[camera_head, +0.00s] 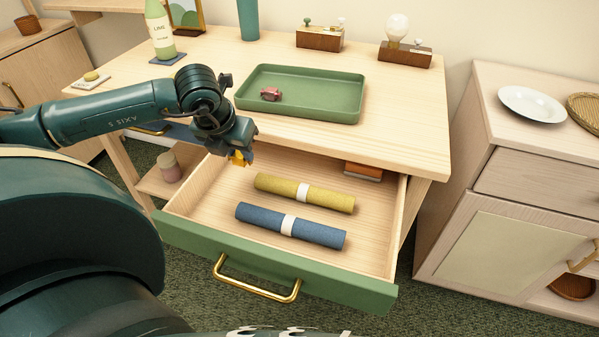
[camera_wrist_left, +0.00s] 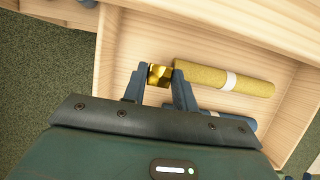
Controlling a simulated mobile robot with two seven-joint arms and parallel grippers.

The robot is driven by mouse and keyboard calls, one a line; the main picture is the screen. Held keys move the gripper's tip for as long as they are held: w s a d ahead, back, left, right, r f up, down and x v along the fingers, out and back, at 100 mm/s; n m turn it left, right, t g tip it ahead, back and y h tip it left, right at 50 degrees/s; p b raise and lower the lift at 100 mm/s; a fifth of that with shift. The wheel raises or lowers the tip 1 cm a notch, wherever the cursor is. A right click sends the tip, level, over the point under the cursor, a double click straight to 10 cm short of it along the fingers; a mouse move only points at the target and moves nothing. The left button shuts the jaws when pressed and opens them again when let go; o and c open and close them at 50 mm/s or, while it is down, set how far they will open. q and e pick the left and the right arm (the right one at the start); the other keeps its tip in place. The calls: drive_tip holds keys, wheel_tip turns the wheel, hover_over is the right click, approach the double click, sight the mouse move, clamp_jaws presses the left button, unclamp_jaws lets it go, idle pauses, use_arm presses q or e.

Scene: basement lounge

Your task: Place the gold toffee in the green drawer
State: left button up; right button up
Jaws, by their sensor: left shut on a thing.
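The green drawer (camera_head: 340,284) is pulled open below the wooden desk, its green front and gold handle facing me. My left gripper (camera_head: 240,158) is over the drawer's back left part. It is shut on the gold toffee (camera_head: 238,160), which shows as a shiny gold block between the fingers in the left wrist view (camera_wrist_left: 159,76). The toffee appears to be above the drawer floor; the exact height is hard to tell. My right gripper is not in view.
In the drawer lie a yellow roll (camera_head: 330,200), a blue roll (camera_head: 262,218) and a brown-orange item (camera_head: 363,172) at the back right. The drawer's left floor is bare. On the desk stand a green tray (camera_head: 345,110) with a red piece (camera_head: 270,94), a bottle (camera_head: 160,35) and a bulb (camera_head: 397,28).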

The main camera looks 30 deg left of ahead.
use_arm(q)
drive_tip(key=w+d+f, duration=0.1)
drive_tip(key=w+d, duration=0.1)
drive_tip(key=w+d+f, duration=0.4)
drive_tip(key=d, duration=0.1)
drive_tip(key=shift+w+d, duration=0.1)
drive_tip(key=shift+w, duration=0.25)
drive_tip(key=shift+w+d+f, duration=0.65)
drive_tip(key=shift+d+f, duration=0.1)
drive_tip(key=shift+w+d+f, duration=0.15)
drive_tip(key=shift+w+f, duration=0.05)
drive_tip(key=shift+f, duration=0.2)
drive_tip(key=o, duration=0.9)
drive_tip(key=shift+r, duration=0.1)
drive_tip(key=shift+o, duration=0.2)
